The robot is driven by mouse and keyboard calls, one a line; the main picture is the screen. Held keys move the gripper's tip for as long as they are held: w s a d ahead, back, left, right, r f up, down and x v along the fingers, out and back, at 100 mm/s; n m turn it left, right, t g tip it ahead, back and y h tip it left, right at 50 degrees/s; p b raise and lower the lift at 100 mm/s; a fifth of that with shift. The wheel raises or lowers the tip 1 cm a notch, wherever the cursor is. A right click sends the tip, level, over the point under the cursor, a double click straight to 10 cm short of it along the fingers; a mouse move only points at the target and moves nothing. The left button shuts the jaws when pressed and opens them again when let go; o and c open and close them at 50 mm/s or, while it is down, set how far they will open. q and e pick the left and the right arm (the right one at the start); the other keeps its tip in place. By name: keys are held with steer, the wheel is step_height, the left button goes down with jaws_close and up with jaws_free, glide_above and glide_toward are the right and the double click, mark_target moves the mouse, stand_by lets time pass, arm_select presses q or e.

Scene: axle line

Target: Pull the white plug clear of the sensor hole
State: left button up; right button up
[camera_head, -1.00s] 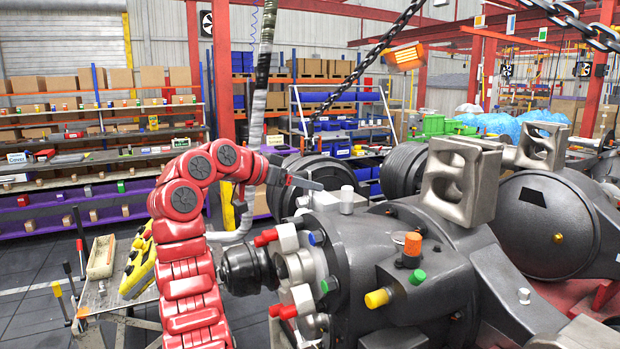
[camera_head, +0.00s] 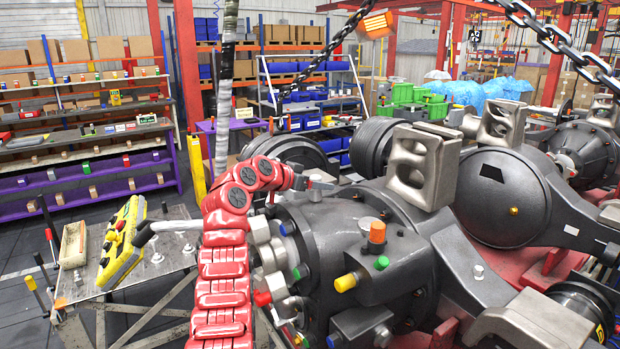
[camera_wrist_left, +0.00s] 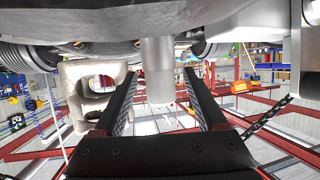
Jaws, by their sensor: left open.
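The white plug (camera_wrist_left: 158,82) shows in the left wrist view as a pale cylinder attached at the dark axle housing, which fills the top of that view. My left gripper (camera_wrist_left: 162,74) is open, with one dark finger on each side of the plug and visible gaps between. In the head view my left gripper (camera_head: 318,184) is at the top of the dark axle housing (camera_head: 345,225), and the plug is hard to make out among the fingers there. The sensor hole is hidden. My right gripper is not in view.
An orange cap (camera_head: 377,232), a green cap (camera_head: 381,262) and a yellow plug (camera_head: 346,282) stick out of the housing. A grey metal bracket (camera_head: 422,165) stands close to the right of my gripper. A chain (camera_head: 560,40) hangs at upper right.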

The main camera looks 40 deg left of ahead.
arm_select(q)
jaws_close()
stand_by(0.7)
